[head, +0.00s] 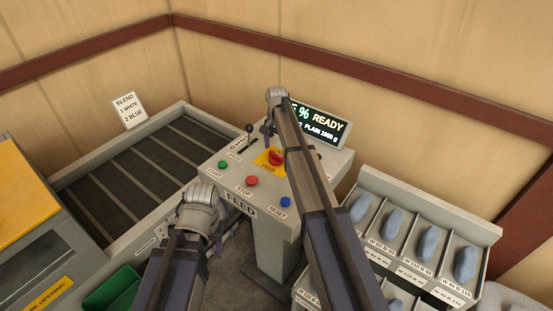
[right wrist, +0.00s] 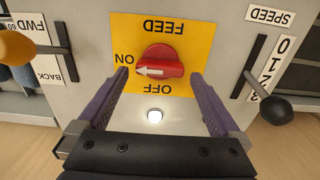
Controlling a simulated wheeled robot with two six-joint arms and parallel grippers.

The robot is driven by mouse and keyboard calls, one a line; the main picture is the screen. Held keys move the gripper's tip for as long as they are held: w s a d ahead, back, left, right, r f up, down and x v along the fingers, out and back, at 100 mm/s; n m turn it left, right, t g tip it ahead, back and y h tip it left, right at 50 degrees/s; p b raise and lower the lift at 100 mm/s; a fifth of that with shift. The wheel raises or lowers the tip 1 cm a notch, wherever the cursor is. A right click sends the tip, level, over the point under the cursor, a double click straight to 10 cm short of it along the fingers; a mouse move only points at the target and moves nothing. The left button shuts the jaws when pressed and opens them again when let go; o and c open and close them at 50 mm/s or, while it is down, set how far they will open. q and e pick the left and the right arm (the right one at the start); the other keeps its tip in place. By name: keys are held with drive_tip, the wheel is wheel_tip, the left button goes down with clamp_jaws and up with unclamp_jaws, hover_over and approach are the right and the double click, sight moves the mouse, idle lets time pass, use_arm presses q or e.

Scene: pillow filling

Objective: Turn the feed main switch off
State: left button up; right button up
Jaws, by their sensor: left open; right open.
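The feed main switch is a red rotary knob (right wrist: 160,68) on a yellow plate (right wrist: 196,28) marked FEED, ON and OFF. Its white arrow points at ON. The knob also shows in the head view (head: 276,159) on the sloped top of the feed console (head: 222,180). My right gripper (right wrist: 160,80) is open, its two purple fingers apart on either side of the knob. In the head view, my right arm hides part of the plate. My left gripper (head: 216,246) is low in front of the console, its fingers mostly hidden.
A speed lever (right wrist: 276,110) and a yellow-knobbed FWD/BACK lever (right wrist: 16,46) flank the plate. Green (head: 223,165), red (head: 252,181) and blue (head: 285,202) buttons line the console front. A display (head: 318,124) reads READY. A bin rack (head: 480,228) stands right.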

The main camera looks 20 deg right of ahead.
sight(276, 153)
drive_tip(key=shift+f+b, duration=1.05)
drive_tip(key=shift+f, duration=0.5)
use_arm(q)
wheel_tip(276, 153, down, 3)
drive_tip(key=shift+f, duration=0.1)
use_arm(e)
drive_tip(key=shift+c, duration=0.2)
drive_tip(key=c, duration=1.1)
